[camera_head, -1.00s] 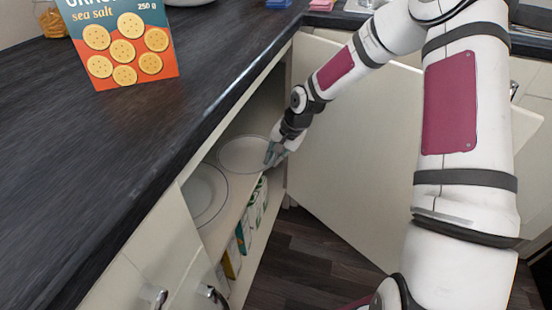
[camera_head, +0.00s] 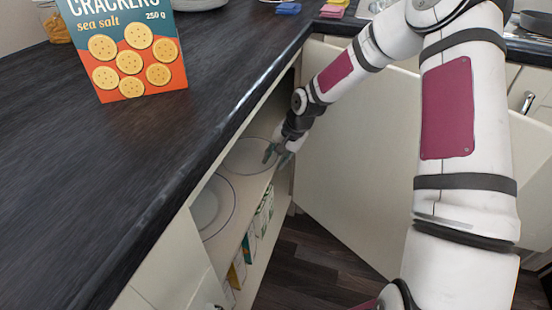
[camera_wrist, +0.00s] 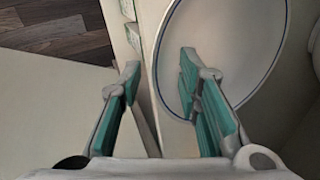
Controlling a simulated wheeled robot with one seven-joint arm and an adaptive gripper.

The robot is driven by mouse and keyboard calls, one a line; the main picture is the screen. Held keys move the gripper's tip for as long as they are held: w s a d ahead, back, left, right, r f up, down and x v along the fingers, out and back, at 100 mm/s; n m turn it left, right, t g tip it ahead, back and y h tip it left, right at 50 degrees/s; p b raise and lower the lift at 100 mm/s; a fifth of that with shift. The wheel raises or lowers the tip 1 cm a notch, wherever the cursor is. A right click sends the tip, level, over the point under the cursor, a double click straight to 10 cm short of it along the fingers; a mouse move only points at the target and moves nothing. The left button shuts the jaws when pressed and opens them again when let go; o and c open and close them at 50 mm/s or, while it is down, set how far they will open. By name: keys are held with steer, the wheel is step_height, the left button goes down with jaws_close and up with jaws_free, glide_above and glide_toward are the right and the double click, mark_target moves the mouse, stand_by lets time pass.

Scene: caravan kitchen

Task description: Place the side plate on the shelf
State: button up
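A pale side plate with a thin blue rim line (camera_head: 245,160) lies flat on the cupboard shelf (camera_head: 244,218), at the far end. My gripper (camera_head: 272,152) is at its right edge. In the wrist view the plate (camera_wrist: 240,45) fills the upper right. There my gripper (camera_wrist: 160,66) is open, its two teal-padded fingers well apart. The right finger overlaps the plate and the left one is outside its rim, by the shelf's front edge. Whether either finger touches the plate cannot be told.
A second plate (camera_head: 207,208) lies nearer on the same shelf, partly hidden by the dark worktop (camera_head: 130,140). Cartons (camera_head: 250,240) stand below the shelf. A crackers box (camera_head: 130,60) stands on the worktop.

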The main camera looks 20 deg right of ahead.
steer(key=v, duration=1.2)
stand_by(0.4)
steer(key=s+a+r+n+g+h, duration=0.1)
steer(key=s+r+n+h, duration=0.15)
steer(key=s+r, duration=0.75)
steer(key=s+a+r+n+g+h, duration=0.2)
steer(key=s+r+n, duration=0.15)
steer(key=s, duration=1.15)
steer(key=s+a+r+n+y, duration=0.1)
steer(key=s+r+n, duration=0.1)
steer(key=s, duration=1.6)
step_height(320, 180, up, 33)
steer(key=t+p, duration=0.4)
steer(key=p, duration=2.7)
steer(key=shift+w+n, duration=0.3)
steer(key=shift+w, duration=0.15)
